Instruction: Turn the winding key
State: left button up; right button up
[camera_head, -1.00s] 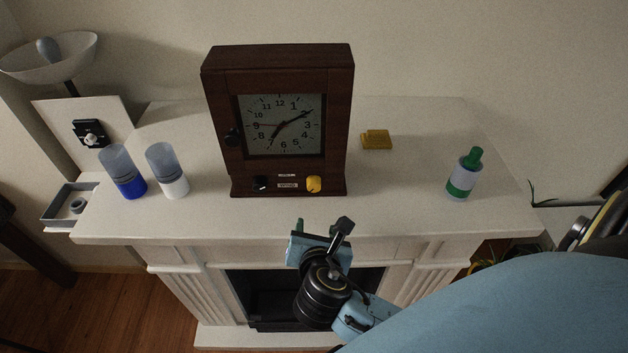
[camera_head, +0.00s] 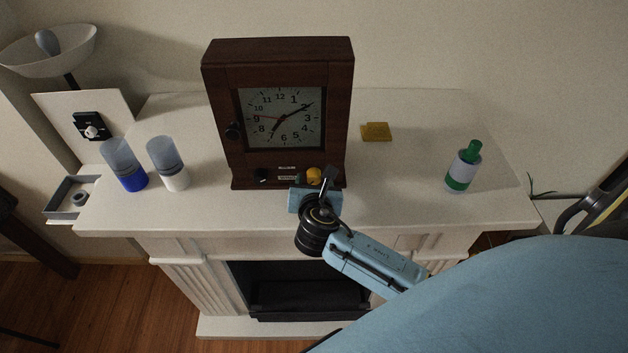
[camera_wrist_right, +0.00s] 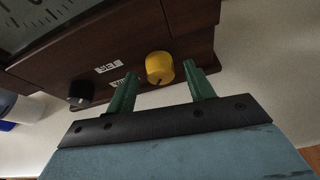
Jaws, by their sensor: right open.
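A dark wooden clock (camera_head: 278,62) stands on the white mantel, its dial facing me. Low on its front are a black knob (camera_head: 262,176) on the left and a yellow knob (camera_head: 314,175) on the right, with small white labels between them. No other winding key shape can be made out. My right gripper (camera_head: 316,186) is in front of the yellow knob. In the right wrist view, its green fingers (camera_wrist_right: 163,88) are open, one on each side of the yellow knob (camera_wrist_right: 159,67), which sits just beyond the tips. Contact cannot be told. My left gripper is out of view.
Blue-filled (camera_head: 129,178) and white-filled (camera_head: 174,178) clear-topped containers stand left of the clock on the mantel (camera_head: 400,203). A yellow block (camera_head: 376,132) and a green-capped bottle (camera_head: 464,167) stand to the right. A grey tray (camera_head: 66,200) is at the far left.

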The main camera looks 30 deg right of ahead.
jog(key=shift+w+d+f, duration=0.1)
jog(key=shift+w+d, duration=0.05)
jog(key=shift+w, duration=0.1)
jog(key=c, duration=1)
jog(key=shift+o, duration=0.2)
